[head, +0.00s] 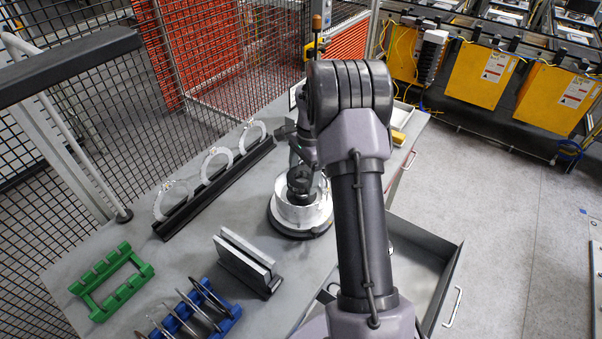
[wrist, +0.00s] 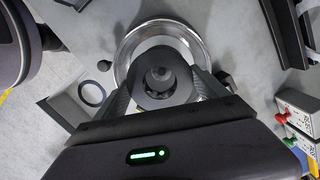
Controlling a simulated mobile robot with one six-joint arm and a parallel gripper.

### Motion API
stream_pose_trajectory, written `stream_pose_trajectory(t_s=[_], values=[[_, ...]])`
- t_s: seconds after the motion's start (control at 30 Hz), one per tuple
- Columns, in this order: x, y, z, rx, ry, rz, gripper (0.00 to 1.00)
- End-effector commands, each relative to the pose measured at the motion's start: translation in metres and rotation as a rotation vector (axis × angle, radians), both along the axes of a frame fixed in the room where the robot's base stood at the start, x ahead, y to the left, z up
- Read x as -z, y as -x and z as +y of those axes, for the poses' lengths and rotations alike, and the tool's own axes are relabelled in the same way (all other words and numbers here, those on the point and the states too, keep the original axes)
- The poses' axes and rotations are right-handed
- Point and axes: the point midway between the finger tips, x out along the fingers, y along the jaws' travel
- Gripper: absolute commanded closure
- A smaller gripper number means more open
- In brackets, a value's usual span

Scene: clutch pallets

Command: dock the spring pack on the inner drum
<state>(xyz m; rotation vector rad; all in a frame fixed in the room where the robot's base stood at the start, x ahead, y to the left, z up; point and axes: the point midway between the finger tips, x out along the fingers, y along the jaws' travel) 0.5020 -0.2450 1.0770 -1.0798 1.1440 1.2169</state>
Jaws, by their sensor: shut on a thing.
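The inner drum is a silver round housing (head: 303,216) standing on the table in the head view. Its bright rim also shows in the wrist view (wrist: 196,44). My gripper (wrist: 165,90) is shut on a dark grey round part with a central hole, which I take for the spring pack (wrist: 160,57). The pack lies over the drum's opening, roughly centred in the rim. In the head view, my gripper (head: 301,178) points down into the drum's top, and my arm hides part of it. I cannot tell whether the pack touches the drum inside.
A black rack (head: 212,192) holds white rings at the left. Grey plates (head: 246,262) stand upright in front. A blue rack (head: 221,319) holds dark plates; a green rack (head: 88,296) is empty. A drawer (head: 444,283) stands open at the right. A button box (wrist: 300,118) sits right.

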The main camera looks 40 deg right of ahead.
Motion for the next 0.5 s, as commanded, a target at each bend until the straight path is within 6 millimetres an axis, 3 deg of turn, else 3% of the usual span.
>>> stream_pose_trajectory(t_s=[0.2, 0.5], values=[[0.035, 0.0, 0.0, 0.0, -0.001, 0.001, 0.65], [0.04, 0.0, 0.0, -0.001, 0.0, 0.0, 0.65]])
